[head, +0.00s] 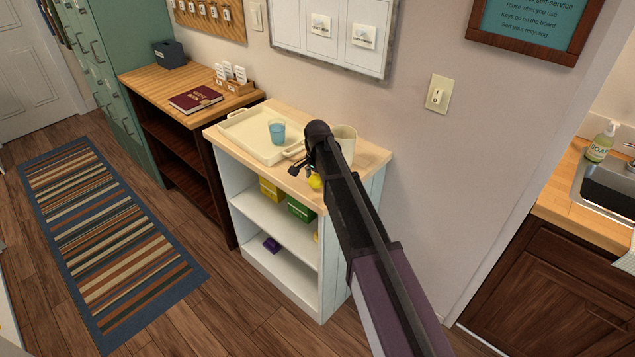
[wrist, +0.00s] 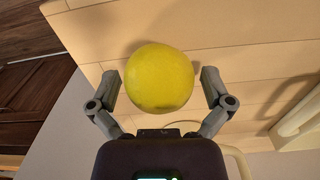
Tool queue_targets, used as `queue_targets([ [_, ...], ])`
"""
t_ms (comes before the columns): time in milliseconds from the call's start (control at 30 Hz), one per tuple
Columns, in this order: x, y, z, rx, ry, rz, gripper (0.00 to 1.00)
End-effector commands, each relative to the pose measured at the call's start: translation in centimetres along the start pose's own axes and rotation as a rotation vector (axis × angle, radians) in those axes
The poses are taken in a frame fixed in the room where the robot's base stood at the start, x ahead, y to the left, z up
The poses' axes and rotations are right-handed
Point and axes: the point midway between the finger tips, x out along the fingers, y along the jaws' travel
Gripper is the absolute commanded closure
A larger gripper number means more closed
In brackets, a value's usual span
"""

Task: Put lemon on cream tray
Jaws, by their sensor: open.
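The yellow lemon (wrist: 159,78) lies on the light wooden top of the white shelf unit. In the wrist view it sits between the two fingers of my gripper (wrist: 160,90), which are open with a gap at each side. In the head view the lemon (head: 315,182) shows only in part below my gripper (head: 302,170), and my arm hides the area around it. The cream tray (head: 238,138) lies on the same top, to the left of the gripper, with a blue cup (head: 277,131) standing on it. A tray edge may show at the right of the wrist view.
A cream mug (head: 346,139) stands behind my arm on the shelf top (head: 374,158). Below are a yellow box (head: 269,190) and a green box (head: 300,209). A desk with a dark red book (head: 195,98) stands at the left. The tray's left part is clear.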

Motion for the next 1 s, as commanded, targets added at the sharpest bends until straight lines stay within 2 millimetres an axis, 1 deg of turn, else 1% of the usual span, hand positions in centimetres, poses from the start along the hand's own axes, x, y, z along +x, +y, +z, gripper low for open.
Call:
queue_targets([
  [300, 0.00, -0.01, 0.02, 0.000, 0.000, 0.000, 0.00],
  [333, 0.00, -0.01, 0.02, 0.000, 0.000, 0.000, 0.06],
  [367, 0.00, -0.01, 0.02, 0.000, 0.000, 0.000, 0.15],
  [400, 0.00, -0.01, 0.02, 0.000, 0.000, 0.000, 0.27],
  [467, 0.00, -0.02, 0.02, 0.000, 0.000, 0.000, 0.45],
  [500, 0.00, -0.02, 0.03, 0.000, 0.000, 0.000, 0.56],
  [567, 0.00, -0.01, 0.03, 0.000, 0.000, 0.000, 0.74],
  [633, 0.00, -0.01, 0.03, 0.000, 0.000, 0.000, 0.76],
  [667, 0.00, -0.01, 0.04, 0.000, 0.000, 0.000, 0.83],
  [1000, -0.17, -0.03, 0.05, -0.001, 0.000, 0.000, 0.83],
])
